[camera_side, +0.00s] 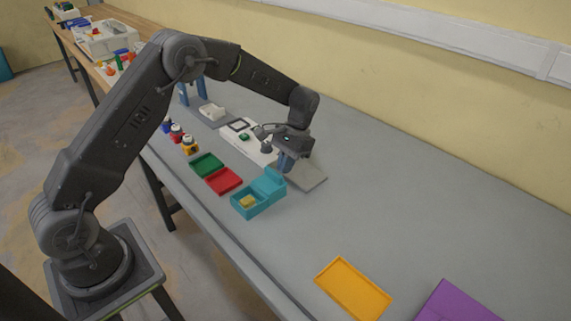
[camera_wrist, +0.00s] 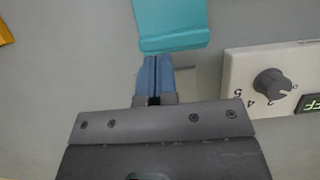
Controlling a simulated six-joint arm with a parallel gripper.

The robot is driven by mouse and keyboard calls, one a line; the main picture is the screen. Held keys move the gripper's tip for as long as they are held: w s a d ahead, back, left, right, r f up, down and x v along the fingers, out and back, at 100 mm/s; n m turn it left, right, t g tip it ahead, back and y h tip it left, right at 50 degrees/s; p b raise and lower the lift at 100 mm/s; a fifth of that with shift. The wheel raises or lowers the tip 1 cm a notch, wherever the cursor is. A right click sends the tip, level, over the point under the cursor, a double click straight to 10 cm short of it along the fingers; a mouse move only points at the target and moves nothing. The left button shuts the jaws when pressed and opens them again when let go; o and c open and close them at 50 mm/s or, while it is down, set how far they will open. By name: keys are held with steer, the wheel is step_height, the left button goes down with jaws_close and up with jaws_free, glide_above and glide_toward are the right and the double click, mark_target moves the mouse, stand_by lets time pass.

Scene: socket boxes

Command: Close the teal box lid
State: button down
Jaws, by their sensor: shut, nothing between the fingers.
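The teal box (camera_side: 254,203) stands on the grey table with a yellow block (camera_side: 246,201) inside. Its teal lid (camera_side: 268,182) is open, raised at the back edge of the box. In the wrist view the teal lid (camera_wrist: 172,22) fills the top middle. My gripper (camera_side: 285,162) is shut and empty, just behind the lid. In the wrist view my gripper's blue fingertips (camera_wrist: 154,62) are together, close to the lid's lower edge. I cannot tell whether they touch it.
A white device with a knob (camera_wrist: 272,82) stands close on the right in the wrist view. Red (camera_side: 223,180) and green (camera_side: 207,165) trays lie beside the box. An orange tray (camera_side: 353,289) and a purple item (camera_side: 455,302) lie at the front right. The table's right side is mostly clear.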

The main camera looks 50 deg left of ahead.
mark_target(264, 191)
steer(key=s, duration=0.7)
steer(key=shift+s, duration=0.2)
steer(key=shift+s+f, duration=0.15)
steer(key=shift+s, duration=0.15)
